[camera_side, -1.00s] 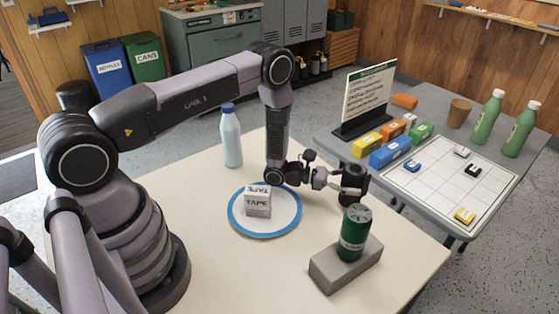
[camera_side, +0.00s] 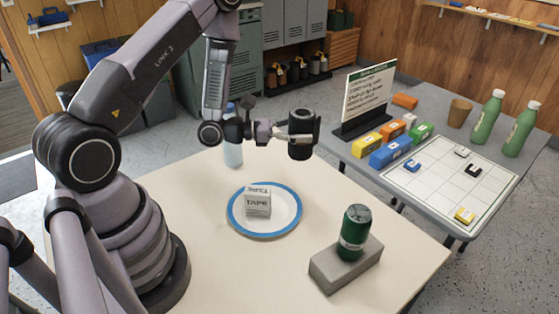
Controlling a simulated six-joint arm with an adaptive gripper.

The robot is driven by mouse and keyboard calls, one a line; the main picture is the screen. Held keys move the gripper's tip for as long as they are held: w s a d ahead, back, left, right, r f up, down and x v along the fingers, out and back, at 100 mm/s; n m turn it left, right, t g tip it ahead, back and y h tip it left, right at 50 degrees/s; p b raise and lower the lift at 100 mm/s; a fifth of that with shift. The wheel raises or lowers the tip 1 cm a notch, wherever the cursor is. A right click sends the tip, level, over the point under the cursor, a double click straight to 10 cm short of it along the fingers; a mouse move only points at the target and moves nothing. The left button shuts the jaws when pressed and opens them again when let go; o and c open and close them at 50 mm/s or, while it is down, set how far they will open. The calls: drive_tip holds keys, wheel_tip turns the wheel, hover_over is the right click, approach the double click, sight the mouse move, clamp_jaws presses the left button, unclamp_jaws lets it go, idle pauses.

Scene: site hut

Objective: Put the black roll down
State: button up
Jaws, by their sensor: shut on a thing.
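My gripper (camera_side: 288,134) is shut on the black roll (camera_side: 302,148). It holds the roll up in the air, above the far right part of the cream table (camera_side: 180,185). The roll is a short dark cylinder, and no surface touches it. The blue-rimmed white plate (camera_side: 233,222) lies below and to the left in the picture, with a white box marked TAPE (camera_side: 257,204) on it. The gripper's fingers partly show at the roll's left side.
A green can (camera_side: 354,233) stands on a grey block (camera_side: 330,273) at the right. A pale bottle (camera_side: 233,153) stands partly hidden behind my arm. The grey side table holds a sign (camera_side: 367,95), coloured boxes and a grid board (camera_side: 440,190). The cream table's front is clear.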

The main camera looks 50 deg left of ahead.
drive_tip(key=a, duration=0.1)
drive_tip(key=w+a+r+n+y, duration=0.1)
drive_tip(key=a+r+t+y, duration=0.1)
drive_tip(key=shift+w+a, duration=0.1)
drive_tip(key=shift+w, duration=0.15)
drive_tip(key=shift+n, duration=0.3)
